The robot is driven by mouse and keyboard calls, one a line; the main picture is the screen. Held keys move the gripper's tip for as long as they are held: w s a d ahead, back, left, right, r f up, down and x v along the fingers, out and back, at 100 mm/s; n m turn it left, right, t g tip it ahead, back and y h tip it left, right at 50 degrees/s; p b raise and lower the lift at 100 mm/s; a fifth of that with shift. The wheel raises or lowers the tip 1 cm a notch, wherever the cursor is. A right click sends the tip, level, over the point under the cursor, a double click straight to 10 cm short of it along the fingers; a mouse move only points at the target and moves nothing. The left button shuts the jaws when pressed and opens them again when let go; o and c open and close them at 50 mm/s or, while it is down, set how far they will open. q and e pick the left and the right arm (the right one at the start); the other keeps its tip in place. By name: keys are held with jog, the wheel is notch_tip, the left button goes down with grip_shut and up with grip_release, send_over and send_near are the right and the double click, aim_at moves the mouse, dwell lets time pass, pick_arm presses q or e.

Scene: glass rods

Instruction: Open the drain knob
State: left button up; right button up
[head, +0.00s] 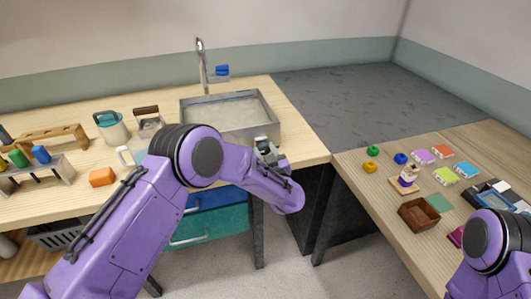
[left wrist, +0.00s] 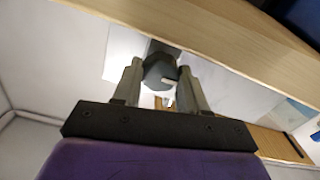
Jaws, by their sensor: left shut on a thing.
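My left gripper (head: 268,152) is at the front right corner of the sink (head: 188,114), by the counter's front edge. In the left wrist view its two fingers (left wrist: 160,85) are closed on the sides of a dark grey rounded knob (left wrist: 156,68). I take this to be the drain knob. In the head view the knob is too small and too covered by my gripper and arm to make out clearly. My right arm shows at the lower right, but its gripper is outside the frame.
A tap (head: 201,65) rises behind the sink, with a blue item (head: 221,71) beside it. A teal-lidded kettle (head: 113,127) and an orange block (head: 102,177) stand left on the counter. A wooden box (head: 418,214) and several coloured pieces lie on the right table.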

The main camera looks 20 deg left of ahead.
pick_arm(q)
jog(key=n+b, duration=0.1)
jog(key=n, duration=0.1)
jog(key=n+b, duration=0.1)
jog(key=shift+f+n, duration=0.2)
jog(key=shift+n, duration=0.2)
jog(key=n+b, duration=0.4)
jog(key=n, duration=0.1)
jog(key=n+b, duration=0.3)
jog(key=n, duration=0.2)
jog(key=shift+f+b, duration=0.1)
jog(key=shift+b, duration=0.2)
jog(key=shift+n+b, duration=1.6)
jog(key=shift+n, duration=0.4)
jog(key=shift+r, duration=0.2)
jog(key=o, duration=1.1)
jog(key=shift+s, duration=0.1)
jog(key=shift+c, duration=0.2)
